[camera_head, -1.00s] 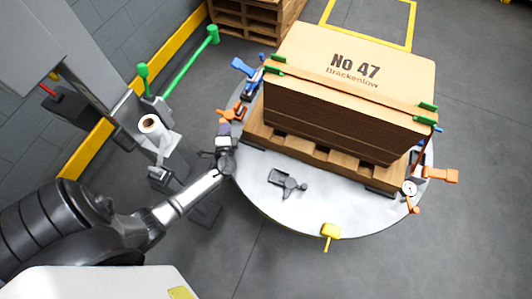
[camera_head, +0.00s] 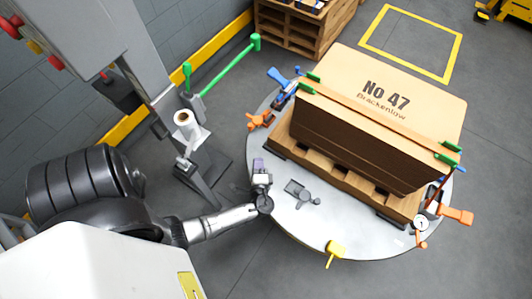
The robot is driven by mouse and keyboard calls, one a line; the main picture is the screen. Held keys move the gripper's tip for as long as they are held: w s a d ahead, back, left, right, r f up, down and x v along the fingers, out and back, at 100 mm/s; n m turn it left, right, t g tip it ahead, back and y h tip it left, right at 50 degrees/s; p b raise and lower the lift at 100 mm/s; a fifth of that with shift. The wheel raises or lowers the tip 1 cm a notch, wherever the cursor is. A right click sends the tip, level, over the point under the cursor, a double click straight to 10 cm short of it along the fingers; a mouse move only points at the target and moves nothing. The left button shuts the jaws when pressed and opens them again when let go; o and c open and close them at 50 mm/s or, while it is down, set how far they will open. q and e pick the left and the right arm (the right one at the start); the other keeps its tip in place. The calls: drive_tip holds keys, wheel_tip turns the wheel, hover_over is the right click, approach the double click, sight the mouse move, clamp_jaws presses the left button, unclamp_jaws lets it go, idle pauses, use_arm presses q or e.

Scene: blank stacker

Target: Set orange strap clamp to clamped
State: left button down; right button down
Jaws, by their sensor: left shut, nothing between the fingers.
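An orange clamp handle (camera_head: 260,120) sits at the left rim of the round grey turntable (camera_head: 300,222), beside a blue handle. Another orange handle (camera_head: 455,214) sticks out at the right rim, beside a round white gauge (camera_head: 421,223) with a smaller orange piece below it. I cannot tell which is the strap clamp, or whether either is clamped. My left gripper (camera_head: 258,163) is shut and empty over the turntable's left edge, in front of the left orange handle and apart from it. My right gripper is not in view.
A stack of cardboard blanks (camera_head: 380,125) marked No 47 stands on a wooden pallet (camera_head: 345,180) on the turntable. A yellow handle (camera_head: 335,249) is at the front rim. A grey post with a white roll (camera_head: 185,122) and green bars (camera_head: 225,70) stands at left.

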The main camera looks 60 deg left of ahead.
use_arm(q)
drive_tip(key=shift+s+a+f+n+g, duration=0.35)
drive_tip(key=shift+s+n+g, duration=0.15)
drive_tip(key=shift+g, duration=0.3)
drive_tip(key=shift+s+a+n+g, duration=0.2)
drive_tip(key=shift+s+n+g, duration=0.1)
drive_tip(key=shift+g, duration=0.2)
drive_tip(key=shift+n+g+h, duration=0.4)
drive_tip(key=shift+n+g, duration=0.1)
drive_tip(key=shift+g, duration=0.1)
drive_tip(key=shift+d+r+n+g+h, duration=0.2)
drive_tip(key=shift+d+n+g+h, duration=0.1)
drive_tip(key=shift+n+g+h, duration=0.35)
drive_tip(key=shift+w+d+r+n+g+h, duration=0.1)
drive_tip(key=shift+d+r+n+g+h, duration=0.25)
drive_tip(key=shift+d+n+h, duration=0.35)
drive_tip(key=d+r+h, duration=0.1)
drive_tip(key=h, duration=0.1)
drive_tip(key=w+d+r+h, duration=0.1)
drive_tip(key=d+h, duration=0.1)
drive_tip(key=shift+d+r+n, duration=0.2)
drive_tip(key=shift+n, duration=0.15)
drive_tip(key=shift+d+r+h, duration=0.5)
drive_tip(key=shift+d+h, duration=0.15)
drive_tip(key=shift+d, duration=0.1)
